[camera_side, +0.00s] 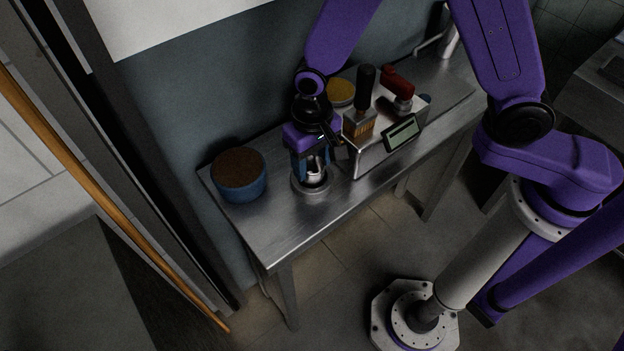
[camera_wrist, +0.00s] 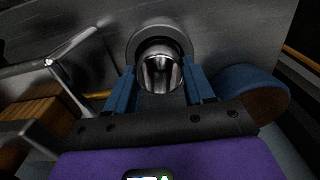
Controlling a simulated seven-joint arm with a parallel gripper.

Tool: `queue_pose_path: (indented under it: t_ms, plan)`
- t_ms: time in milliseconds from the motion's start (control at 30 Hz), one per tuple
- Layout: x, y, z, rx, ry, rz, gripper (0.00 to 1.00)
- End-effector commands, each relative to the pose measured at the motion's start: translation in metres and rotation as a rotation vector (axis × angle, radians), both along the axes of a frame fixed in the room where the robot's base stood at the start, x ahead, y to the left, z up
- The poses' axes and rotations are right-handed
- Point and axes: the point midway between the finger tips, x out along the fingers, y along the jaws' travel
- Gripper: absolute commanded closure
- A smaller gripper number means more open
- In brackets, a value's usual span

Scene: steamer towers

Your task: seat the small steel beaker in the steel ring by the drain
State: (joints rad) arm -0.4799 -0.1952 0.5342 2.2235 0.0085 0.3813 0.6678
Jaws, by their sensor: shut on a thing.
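The small steel beaker (camera_side: 316,174) is held between the blue fingers of my gripper (camera_side: 312,168), which points down over the metal table. It looks upright in the side view. The steel ring (camera_side: 312,195) lies on the table directly below the beaker. In the wrist view the beaker (camera_wrist: 160,74) sits between the two fingers of my gripper (camera_wrist: 160,80), and the ring (camera_wrist: 160,28) shows behind its far edge. The beaker's lower end is low, close to the ring; I cannot tell whether it is inside the opening or just above it.
A round blue tub with a brown top (camera_side: 239,175) stands left of the ring. Right of it is a steel box with a display (camera_side: 402,133), a wooden-sided block (camera_side: 359,125) and a red-handled tool (camera_side: 397,83). The table front (camera_side: 290,235) is clear.

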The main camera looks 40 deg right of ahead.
Motion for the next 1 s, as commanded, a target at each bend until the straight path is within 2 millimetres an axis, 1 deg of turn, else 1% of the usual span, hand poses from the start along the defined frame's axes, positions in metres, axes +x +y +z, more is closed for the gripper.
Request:
queue_pose_path:
  t_ms: [867, 900, 933, 967, 1000]
  plan:
    - [0.0001, 0.0000, -0.0072, 0.000, 0.000, 0.000, 1.00]
    - [0.0001, 0.0000, -0.0072, 0.000, 0.000, 0.000, 0.34]
    - [0.0001, 0.0000, -0.0072, 0.000, 0.000, 0.000, 0.24]
    - [0.0001, 0.0000, -0.0072, 0.000, 0.000, 0.000, 0.17]
    - [0.0001, 0.0000, -0.0072, 0.000, 0.000, 0.000, 0.17]
